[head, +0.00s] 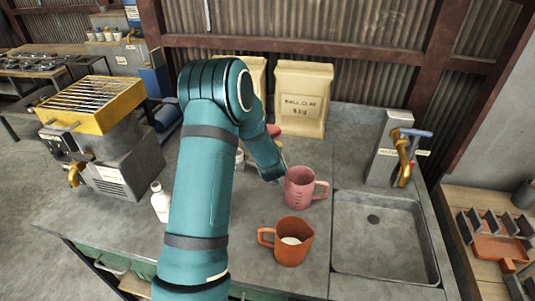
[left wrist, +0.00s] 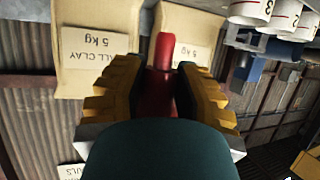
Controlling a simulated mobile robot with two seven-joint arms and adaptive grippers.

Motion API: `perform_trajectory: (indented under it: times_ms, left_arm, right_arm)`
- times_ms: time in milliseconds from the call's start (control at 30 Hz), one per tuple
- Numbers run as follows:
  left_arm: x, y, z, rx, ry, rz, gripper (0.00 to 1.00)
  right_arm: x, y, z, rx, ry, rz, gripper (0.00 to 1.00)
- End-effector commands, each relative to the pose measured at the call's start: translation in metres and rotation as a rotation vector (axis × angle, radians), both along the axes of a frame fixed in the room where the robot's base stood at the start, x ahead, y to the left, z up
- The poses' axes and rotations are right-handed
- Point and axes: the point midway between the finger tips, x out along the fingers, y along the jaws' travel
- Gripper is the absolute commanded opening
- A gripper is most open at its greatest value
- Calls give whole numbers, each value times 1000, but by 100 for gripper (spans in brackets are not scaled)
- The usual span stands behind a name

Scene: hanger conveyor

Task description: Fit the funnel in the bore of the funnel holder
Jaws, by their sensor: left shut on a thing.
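My left gripper (left wrist: 163,72) has its yellow ribbed fingers closed around a red piece (left wrist: 165,50), seen in the left wrist view. A narrow, rounded red end sticks out past the fingertips; I take it to be the funnel, but its full shape is hidden between the fingers. In the head view a small bit of red (head: 273,130) shows beside my arm, above the back part of the counter. My left arm hides most of the gripper there. I cannot make out the funnel holder or its bore. My right gripper is in neither view.
Clay bags (head: 303,97) stand at the back wall. A pink jug (head: 299,188) and an orange jug (head: 288,243) stand right of my arm, before the sink (head: 372,262) and tap (head: 404,158). A white bottle (head: 160,203) and a yellow-topped machine (head: 97,97) are left.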

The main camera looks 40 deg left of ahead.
Motion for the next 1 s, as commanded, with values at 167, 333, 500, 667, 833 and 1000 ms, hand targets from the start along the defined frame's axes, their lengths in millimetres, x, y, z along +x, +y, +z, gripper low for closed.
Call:
perform_trajectory:
  times_ms: [167, 333, 500, 667, 833, 1000]
  left_arm:
    - [0, -1, -10, 1, -2, -1, 0]
    - [0, 0, -14, 1, -2, -1, 0]
    - [0, 0, -25, 1, -2, -1, 0]
    - [0, -1, -39, 1, 0, -1, 0]
    - [0, -1, -54, 0, -1, -2, 0]
    - [0, -1, -65, 1, -2, -2, 0]
  right_arm:
    - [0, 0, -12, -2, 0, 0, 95]
    - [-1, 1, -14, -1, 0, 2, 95]
    - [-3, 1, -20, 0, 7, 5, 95]
    - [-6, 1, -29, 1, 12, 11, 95]
    - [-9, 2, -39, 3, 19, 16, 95]
    - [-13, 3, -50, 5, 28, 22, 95]
